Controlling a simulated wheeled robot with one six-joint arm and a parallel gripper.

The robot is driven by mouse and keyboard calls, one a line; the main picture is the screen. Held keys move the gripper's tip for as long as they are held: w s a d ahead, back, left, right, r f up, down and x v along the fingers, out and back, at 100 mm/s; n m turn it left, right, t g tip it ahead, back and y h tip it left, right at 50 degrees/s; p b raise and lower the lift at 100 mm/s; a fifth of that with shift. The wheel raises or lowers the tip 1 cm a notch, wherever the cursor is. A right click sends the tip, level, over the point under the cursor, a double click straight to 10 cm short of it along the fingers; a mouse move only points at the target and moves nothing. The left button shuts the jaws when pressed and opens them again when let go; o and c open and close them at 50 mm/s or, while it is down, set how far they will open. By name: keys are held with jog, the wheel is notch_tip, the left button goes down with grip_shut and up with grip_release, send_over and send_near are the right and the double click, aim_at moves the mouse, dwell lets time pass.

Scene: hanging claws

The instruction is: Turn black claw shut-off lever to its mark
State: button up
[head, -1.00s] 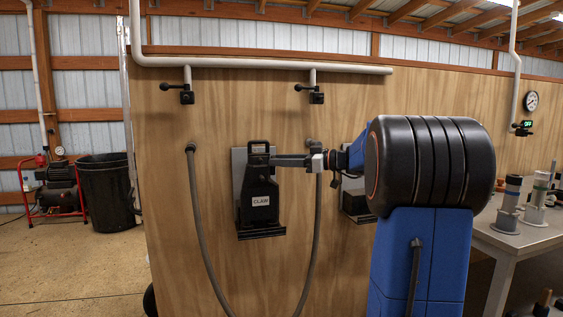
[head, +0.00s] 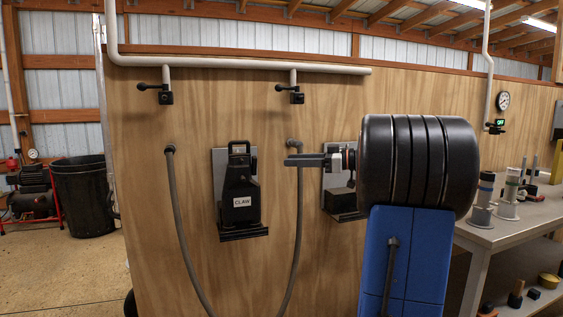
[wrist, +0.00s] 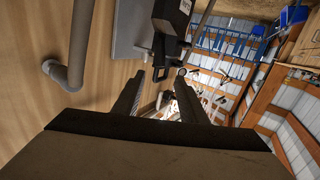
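The black claw (head: 240,195), labelled CLAW, hangs upright on a grey backplate on the plywood wall. Its black body also shows at the top of the wrist view (wrist: 172,14). Two shut-off valves with black levers sit under the white pipe: a left lever (head: 150,87) and a right lever (head: 284,88), both pointing left. I cannot tell which serves the black claw, and no mark is readable. My gripper (head: 289,160) is right of the claw and well below the right lever, apart from both. In the wrist view its fingers (wrist: 157,95) are spread and empty.
Grey hoses (head: 180,230) hang from wall fittings on either side of the claw. A second dark unit (head: 344,201) is partly behind my arm. A workbench (head: 500,232) with cylindrical items stands at right, a black bin (head: 84,195) at left.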

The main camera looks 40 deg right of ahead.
jog(key=v, duration=0.6)
jog(key=shift+a+r, duration=0.1)
jog(key=c, duration=0.7)
jog(key=a+r+n+g, duration=0.1)
jog(key=a, duration=0.1)
jog(key=w+a+r+n+g+h, duration=0.1)
jog(key=a+g, duration=0.1)
jog(key=w+a+n+g+h, duration=0.1)
jog(key=a+n, duration=0.1)
jog(key=shift+w+a+r+g, duration=0.1)
jog(key=shift+a+r+g, duration=0.25)
jog(key=shift+r+g, duration=0.05)
grip_shut()
notch_tip(320, 180, up, 5)
jog(key=a+n+g+h, duration=0.2)
jog(key=n+h, duration=0.1)
jog(key=h, duration=0.2)
send_near(254, 165)
jog(key=s+a+f, duration=0.3)
jog(key=f, duration=0.1)
jog(key=shift+w+d, duration=0.2)
jog(key=shift+w, duration=1.8)
